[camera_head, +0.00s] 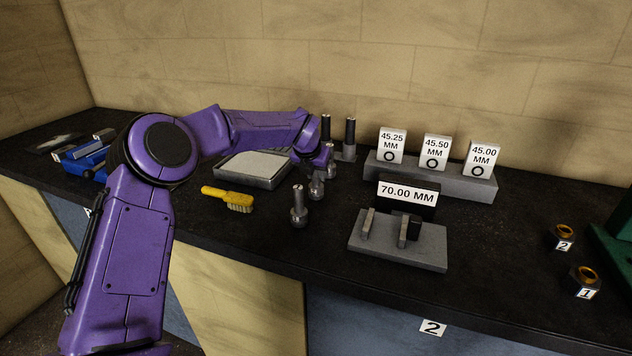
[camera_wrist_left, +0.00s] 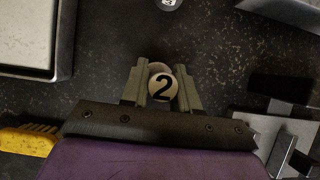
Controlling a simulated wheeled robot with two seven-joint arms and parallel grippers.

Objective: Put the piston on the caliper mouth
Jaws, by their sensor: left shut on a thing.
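My left gripper (camera_head: 316,172) is over the row of metal pistons, pointing down. In the left wrist view its two fingers (camera_wrist_left: 162,92) are shut on a piston (camera_wrist_left: 163,87) with a round white top marked 2. In the head view the held piston's lower part (camera_head: 316,190) shows below the fingers; whether it touches the bench is unclear. Another piston (camera_head: 299,208) stands upright in front, and one is partly hidden behind. What looks like the caliper is a grey base (camera_head: 425,258) with two upright jaws, right of the gripper, with a 70.00 MM sign (camera_head: 407,192).
A grey tray (camera_head: 228,178) lies left of the pistons, with a yellow brush (camera_head: 230,198) in front. A grey block (camera_head: 460,182) with three size cards stands behind the caliper. Two dark-capped rods stand behind the gripper. Brass-ringed parts (camera_head: 563,236) are at right.

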